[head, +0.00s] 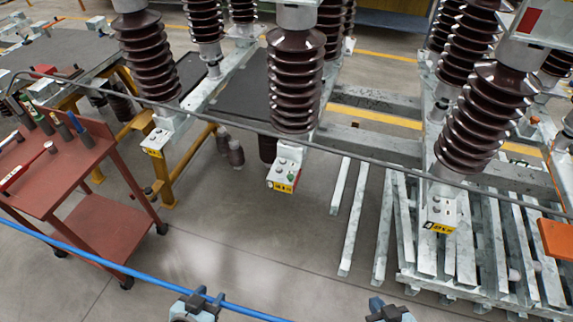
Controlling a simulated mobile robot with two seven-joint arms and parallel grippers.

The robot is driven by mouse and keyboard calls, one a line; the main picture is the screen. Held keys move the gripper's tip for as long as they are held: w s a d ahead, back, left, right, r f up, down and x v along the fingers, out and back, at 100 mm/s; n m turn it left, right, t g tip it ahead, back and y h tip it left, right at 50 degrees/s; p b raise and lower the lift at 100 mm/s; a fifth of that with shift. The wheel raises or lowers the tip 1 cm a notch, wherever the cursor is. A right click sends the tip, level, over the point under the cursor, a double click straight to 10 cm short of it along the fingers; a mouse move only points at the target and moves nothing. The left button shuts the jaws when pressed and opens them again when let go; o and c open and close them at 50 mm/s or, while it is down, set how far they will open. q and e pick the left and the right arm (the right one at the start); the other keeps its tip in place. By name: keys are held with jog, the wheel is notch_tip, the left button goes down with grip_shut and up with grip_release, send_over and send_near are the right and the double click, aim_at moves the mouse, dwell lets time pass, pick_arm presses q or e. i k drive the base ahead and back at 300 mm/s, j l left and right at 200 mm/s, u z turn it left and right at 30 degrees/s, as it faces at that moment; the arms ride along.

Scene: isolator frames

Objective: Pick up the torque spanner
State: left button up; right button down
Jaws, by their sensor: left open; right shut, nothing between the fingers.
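A long tool with a red grip (17,177) lies on the top of the red trolley (75,175) at the left edge of the head view. It looks like the torque spanner, but it is small and partly cut off by the frame. My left gripper (198,300) is at the bottom edge, right of the trolley and well apart from the tool. It is open and empty. My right gripper (387,308) is at the bottom edge further right, shut and empty. Both grippers are partly cut off by the frame.
Several handled tools (60,127) stand along the trolley's far side. A blue line (95,266) and a grey line (235,126) cross the view. Brown insulators (295,80) stand on metal frames behind. Metal bars (465,245) lie stacked at right. Floor (240,215) is clear mid-view.

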aim_at(49, 146)
jog(key=u, duration=1.85)
jog(key=i+j+u, duration=0.1)
jog(key=i, duration=0.25)
jog(key=i+j, duration=0.25)
jog(key=i+u, duration=0.05)
jog(key=i, duration=0.05)
